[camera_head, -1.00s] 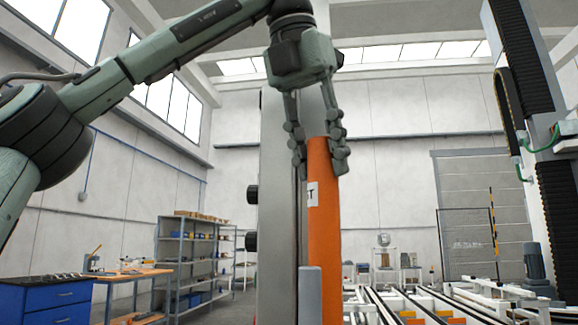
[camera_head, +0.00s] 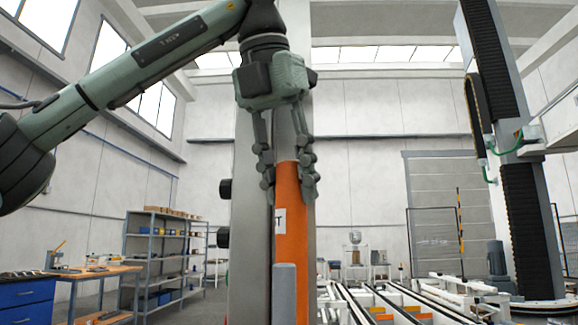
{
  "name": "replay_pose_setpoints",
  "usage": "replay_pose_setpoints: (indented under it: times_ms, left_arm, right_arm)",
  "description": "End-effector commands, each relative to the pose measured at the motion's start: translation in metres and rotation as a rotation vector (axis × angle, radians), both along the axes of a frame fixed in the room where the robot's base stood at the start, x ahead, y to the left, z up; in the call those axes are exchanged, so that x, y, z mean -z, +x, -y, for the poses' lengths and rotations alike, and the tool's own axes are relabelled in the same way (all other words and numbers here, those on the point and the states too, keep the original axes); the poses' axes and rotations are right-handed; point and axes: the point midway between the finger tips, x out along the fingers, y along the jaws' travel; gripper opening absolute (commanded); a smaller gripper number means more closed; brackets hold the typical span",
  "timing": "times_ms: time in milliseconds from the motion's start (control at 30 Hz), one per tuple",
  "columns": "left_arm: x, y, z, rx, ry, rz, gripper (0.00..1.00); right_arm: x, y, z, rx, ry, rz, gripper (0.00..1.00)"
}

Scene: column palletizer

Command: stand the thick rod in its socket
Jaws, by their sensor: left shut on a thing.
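The thick rod is the orange upright cylinder (camera_head: 292,245) with a white label bearing a dark letter. My left gripper (camera_head: 290,185) comes down from above and is shut on the rod's top end. The rod looks upright in front of a grey column (camera_head: 248,150). Its lower end runs behind a grey post (camera_head: 285,295) and out of the bottom of the picture. The socket cannot be made out. My right gripper is not in view.
A conveyor with white and orange parts (camera_head: 400,305) lies at the lower right. A tall black and grey column (camera_head: 525,190) stands at the right. Metal shelves (camera_head: 165,255), a wooden-topped bench (camera_head: 105,270) and a blue drawer cabinet (camera_head: 25,300) stand at the left.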

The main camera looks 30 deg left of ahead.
Motion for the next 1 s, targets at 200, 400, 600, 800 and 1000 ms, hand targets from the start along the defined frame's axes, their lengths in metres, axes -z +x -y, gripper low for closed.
replay_pose_setpoints:
  times_ms: [200,400,600,800,1000]
  left_arm:
    - [0.013,0.000,0.000,0.000,-0.001,0.001,0.00]
    - [0.026,0.000,0.000,0.001,-0.001,0.000,0.00]
    - [0.034,0.000,0.000,-0.001,-0.002,0.004,0.00]
    - [0.038,0.000,0.000,-0.001,-0.001,0.003,0.00]
    - [0.042,0.000,0.000,-0.001,-0.001,0.002,0.00]
  right_arm:
    - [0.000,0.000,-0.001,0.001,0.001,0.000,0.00]
    - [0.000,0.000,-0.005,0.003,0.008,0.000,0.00]
    - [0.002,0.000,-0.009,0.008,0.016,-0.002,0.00]
    - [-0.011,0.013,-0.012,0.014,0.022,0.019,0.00]
    - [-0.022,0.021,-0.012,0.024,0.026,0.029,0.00]
